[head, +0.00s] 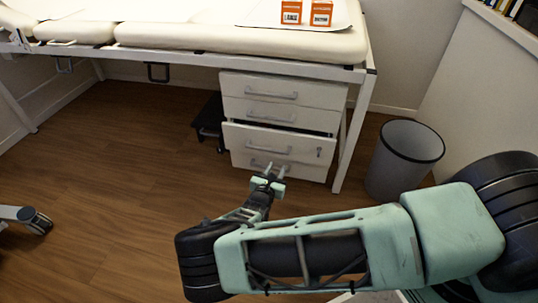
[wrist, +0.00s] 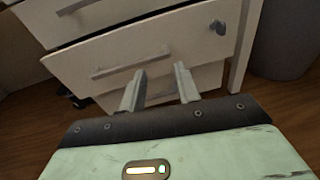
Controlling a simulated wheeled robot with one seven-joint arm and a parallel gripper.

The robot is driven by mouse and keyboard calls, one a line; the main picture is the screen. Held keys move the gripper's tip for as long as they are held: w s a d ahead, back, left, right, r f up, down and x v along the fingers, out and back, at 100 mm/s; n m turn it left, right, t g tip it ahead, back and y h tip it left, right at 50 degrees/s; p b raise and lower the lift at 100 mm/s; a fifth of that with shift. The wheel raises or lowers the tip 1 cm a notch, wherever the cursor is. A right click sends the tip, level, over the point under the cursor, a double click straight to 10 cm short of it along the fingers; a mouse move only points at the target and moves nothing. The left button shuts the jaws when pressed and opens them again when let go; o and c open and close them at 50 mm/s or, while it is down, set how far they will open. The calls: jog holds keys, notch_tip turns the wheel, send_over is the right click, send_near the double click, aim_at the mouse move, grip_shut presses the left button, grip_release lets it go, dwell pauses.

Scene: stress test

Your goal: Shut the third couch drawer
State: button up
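The white drawer unit (head: 285,85) stands under the couch (head: 240,38). Its third drawer (head: 305,150) sticks out a little, with a dark gap above its front. This drawer has a grey bar handle (head: 262,148) and a small lock at its right. The wrist view shows the drawer front (wrist: 175,45), its handle (wrist: 130,64) and its lock (wrist: 217,27). My gripper (head: 269,168) is low in front of the unit. In the wrist view my gripper (wrist: 160,77) has its two fingers apart with nothing between them. Whether the fingertips touch the drawer I cannot tell.
A grey bin (head: 405,160) stands to the right of the unit, beyond the couch leg (head: 352,135). A black step (head: 208,120) is at the unit's left. The wooden floor (head: 130,150) to the left is mostly clear.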

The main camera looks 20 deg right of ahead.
jog(key=s+d+f+m+g+y+b, duration=0.25)
jog(key=s+d+f+m+g, duration=0.45)
jog(key=f, duration=0.4)
jog(key=m+t+y+b, duration=0.2)
jog(key=t+y+b, duration=0.5)
jog(key=t+y, duration=0.4)
send_near(270, 150)
jog(key=w+b, duration=0.2)
jog(key=w, duration=0.1)
jog(key=w+a+f+b, duration=0.1)
jog(key=w+b, duration=0.2)
jog(key=w, duration=0.1)
jog(key=w+b, duration=0.2)
jog(key=w, duration=0.1)
jog(key=shift+w+a+f+b, duration=0.2)
jog(key=shift+f+b, duration=0.1)
jog(key=shift+f, duration=0.1)
jog(key=shift+d, duration=0.1)
grip_shut()
